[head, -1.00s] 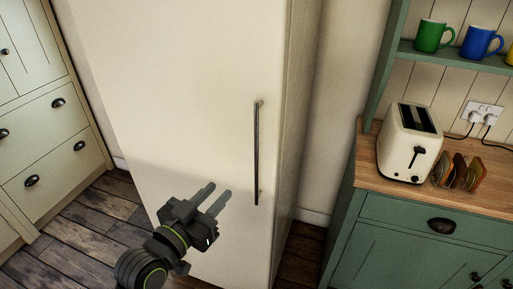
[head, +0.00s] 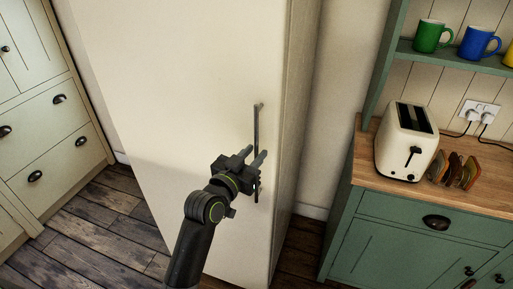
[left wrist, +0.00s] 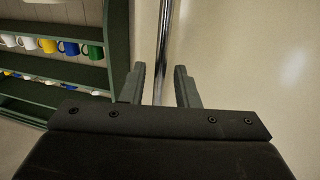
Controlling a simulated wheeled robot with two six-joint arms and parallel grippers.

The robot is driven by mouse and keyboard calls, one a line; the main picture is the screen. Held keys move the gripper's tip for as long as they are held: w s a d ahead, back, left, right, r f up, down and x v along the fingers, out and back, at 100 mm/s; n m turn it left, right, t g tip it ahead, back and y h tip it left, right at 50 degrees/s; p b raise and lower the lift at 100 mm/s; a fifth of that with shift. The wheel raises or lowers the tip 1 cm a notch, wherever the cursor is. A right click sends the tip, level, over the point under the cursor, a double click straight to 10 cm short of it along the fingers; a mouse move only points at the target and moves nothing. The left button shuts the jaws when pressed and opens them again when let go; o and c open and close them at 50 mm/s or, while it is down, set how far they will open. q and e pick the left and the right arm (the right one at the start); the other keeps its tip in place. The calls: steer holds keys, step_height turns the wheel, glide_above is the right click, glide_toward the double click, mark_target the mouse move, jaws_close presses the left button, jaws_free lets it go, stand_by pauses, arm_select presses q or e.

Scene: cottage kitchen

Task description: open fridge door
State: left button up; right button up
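The tall cream fridge (head: 190,80) stands in the middle of the head view, its door shut. Its thin dark vertical handle (head: 257,125) is near the door's right edge. My left gripper (head: 257,160) is at the handle's lower half, fingers pointing to the door. In the left wrist view the handle (left wrist: 162,50) runs upright between the two open fingers of the left gripper (left wrist: 160,85), with a gap on each side. It is closer to the left finger. My right gripper is not in view.
A green cabinet (head: 400,245) with a wooden top stands to the right, holding a toaster (head: 406,140) and a toast rack (head: 455,170). Mugs sit on a shelf above. Cream drawers (head: 50,150) stand at left. Bare wooden floor (head: 100,225) lies in front of them.

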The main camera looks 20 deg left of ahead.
arm_select(q)
steer(key=shift+x, duration=0.85)
jaws_close()
